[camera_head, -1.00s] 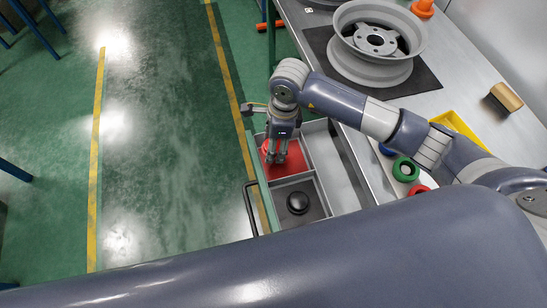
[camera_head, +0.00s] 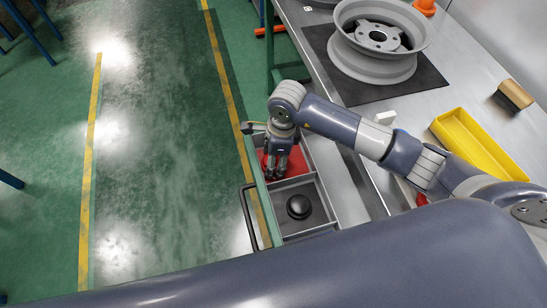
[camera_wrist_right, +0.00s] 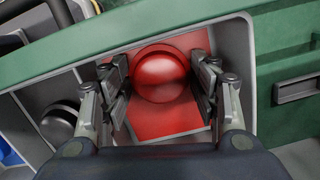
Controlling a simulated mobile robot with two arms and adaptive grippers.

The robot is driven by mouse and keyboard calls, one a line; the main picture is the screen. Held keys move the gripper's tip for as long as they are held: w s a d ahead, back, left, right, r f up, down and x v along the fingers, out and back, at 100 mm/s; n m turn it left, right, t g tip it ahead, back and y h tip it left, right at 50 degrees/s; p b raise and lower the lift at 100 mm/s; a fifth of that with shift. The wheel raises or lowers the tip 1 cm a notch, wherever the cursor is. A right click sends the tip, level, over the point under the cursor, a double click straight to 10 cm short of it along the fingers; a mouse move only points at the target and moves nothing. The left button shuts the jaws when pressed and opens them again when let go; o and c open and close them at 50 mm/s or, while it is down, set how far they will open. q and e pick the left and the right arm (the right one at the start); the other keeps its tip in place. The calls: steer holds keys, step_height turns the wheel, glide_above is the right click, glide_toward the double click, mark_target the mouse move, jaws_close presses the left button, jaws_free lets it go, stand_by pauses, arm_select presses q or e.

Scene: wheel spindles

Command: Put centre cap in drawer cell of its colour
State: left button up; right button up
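A red centre cap (camera_wrist_right: 160,73) sits in the red-floored cell (camera_wrist_right: 180,120) of the open drawer in the right wrist view. My right gripper (camera_wrist_right: 163,82) is around it, one finger on each side. Narrow gaps show between the fingers and the cap, so the gripper looks open. In the head view, my right gripper (camera_head: 276,176) points down into the red cell (camera_head: 296,164); the cap is hidden there. A black cap (camera_head: 299,206) lies in the neighbouring dark cell and also shows in the right wrist view (camera_wrist_right: 59,123). My left gripper is out of view.
The drawer has a black handle (camera_head: 248,215) on its aisle side. On the bench are a grey wheel rim (camera_head: 378,45) on a dark mat (camera_head: 400,88), a yellow tray (camera_head: 490,157) and a wooden-topped brush (camera_head: 514,95). A red ring (camera_head: 421,199) is partly covered by my arm.

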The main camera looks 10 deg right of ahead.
mark_target(278, 159)
steer(key=shift+o, duration=0.9)
steer(key=shift+r, duration=0.1)
steer(key=shift+r+p, duration=0.25)
steer(key=shift+p, duration=0.05)
step_height(278, 159, up, 12)
steer(key=d+p, duration=0.1)
steer(key=p, duration=0.6)
steer(key=shift+s+d+f, duration=0.15)
steer(key=shift+d+f, duration=0.05)
steer(key=shift+d, duration=0.05)
